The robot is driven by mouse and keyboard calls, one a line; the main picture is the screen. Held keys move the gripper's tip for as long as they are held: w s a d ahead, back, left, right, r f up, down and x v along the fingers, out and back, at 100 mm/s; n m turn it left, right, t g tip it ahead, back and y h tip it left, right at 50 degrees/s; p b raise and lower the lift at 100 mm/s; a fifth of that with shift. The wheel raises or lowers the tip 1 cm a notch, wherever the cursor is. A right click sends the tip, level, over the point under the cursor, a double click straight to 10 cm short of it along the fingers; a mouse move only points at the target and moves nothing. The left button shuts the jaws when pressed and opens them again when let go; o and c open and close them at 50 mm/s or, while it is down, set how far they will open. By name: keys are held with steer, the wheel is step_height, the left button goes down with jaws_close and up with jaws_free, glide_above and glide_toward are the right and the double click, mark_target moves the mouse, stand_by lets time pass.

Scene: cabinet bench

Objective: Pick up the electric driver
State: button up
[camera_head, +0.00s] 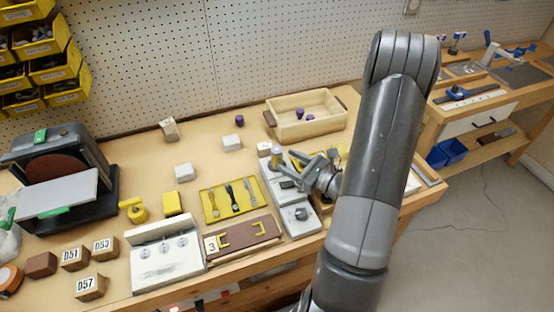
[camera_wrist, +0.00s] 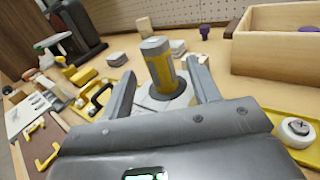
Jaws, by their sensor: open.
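A yellow and grey upright cylinder (camera_wrist: 160,65), which looks like the electric driver, stands in a pale round base (camera_wrist: 166,97) in the wrist view. It also shows small in the head view (camera_head: 276,155), at the back of a grey holder block (camera_head: 270,181). My gripper (camera_wrist: 162,72) is open, with one finger on each side of the cylinder in the picture. The fingers appear apart from it; I cannot tell how far beyond the fingertips it stands. In the head view my gripper (camera_head: 291,170) is over the grey block, just in front of the cylinder.
A wooden box (camera_head: 306,130) stands behind. A yellow tray (camera_head: 231,213) with tools lies to the left, and a brown panel with yellow handles (camera_head: 243,237) lies in front. A white panel with dials (camera_head: 166,262) and a sander (camera_head: 62,180) stand further left. Bench top between loose blocks is clear.

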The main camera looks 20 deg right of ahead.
steer(key=x, duration=0.7)
steer(key=shift+r, duration=0.1)
jaws_close()
stand_by(0.5)
